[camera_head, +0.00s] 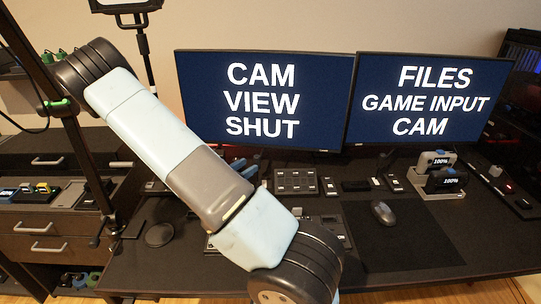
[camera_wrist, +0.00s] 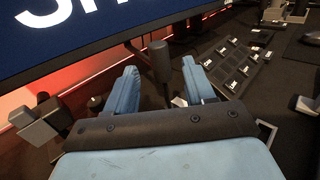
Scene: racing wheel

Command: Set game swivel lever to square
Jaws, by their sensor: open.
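In the wrist view my gripper (camera_wrist: 159,72) is open, with its two blue fingers apart. A dark upright lever with a thick rounded handle (camera_wrist: 160,60) shows between the fingertips. I cannot tell whether either finger touches it. Its base is partly hidden by my gripper, and no square mark can be made out. In the head view my arm hides the lever, and only small blue parts of my gripper (camera_head: 240,166) show behind the arm, below the left monitor.
A button panel (camera_wrist: 234,66) lies right of the lever. A grey block-shaped device (camera_wrist: 42,121) is at the left. A mouse (camera_head: 382,212) and a battery dock (camera_head: 437,184) are farther right.

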